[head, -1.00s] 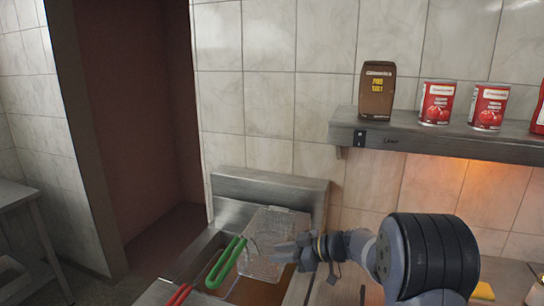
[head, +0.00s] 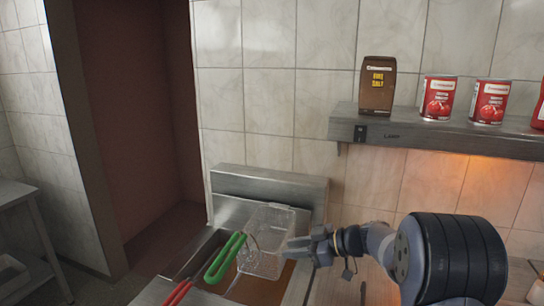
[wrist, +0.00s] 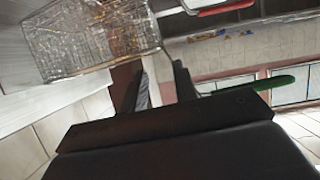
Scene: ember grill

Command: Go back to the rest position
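My gripper (head: 292,240) is just right of the wire fry basket (head: 262,258) in the head view, with its fingers apart and nothing seen between them. The basket has a green handle (head: 222,260) pointing toward the front left and sits at the fryer (head: 268,188). In the wrist view, the basket's mesh (wrist: 95,40) fills the upper left, beyond my dark gripper fingers (wrist: 162,85). The green handle (wrist: 255,86) reaches out to the right there. Whether a finger still touches the basket is hard to tell.
A red handle (head: 177,293) lies at the fryer's front left. A shelf (head: 440,142) on the right wall holds a brown fire salt pack (head: 377,87) and red cans (head: 438,98), above an orange glow. A steel table (head: 22,195) stands at far left.

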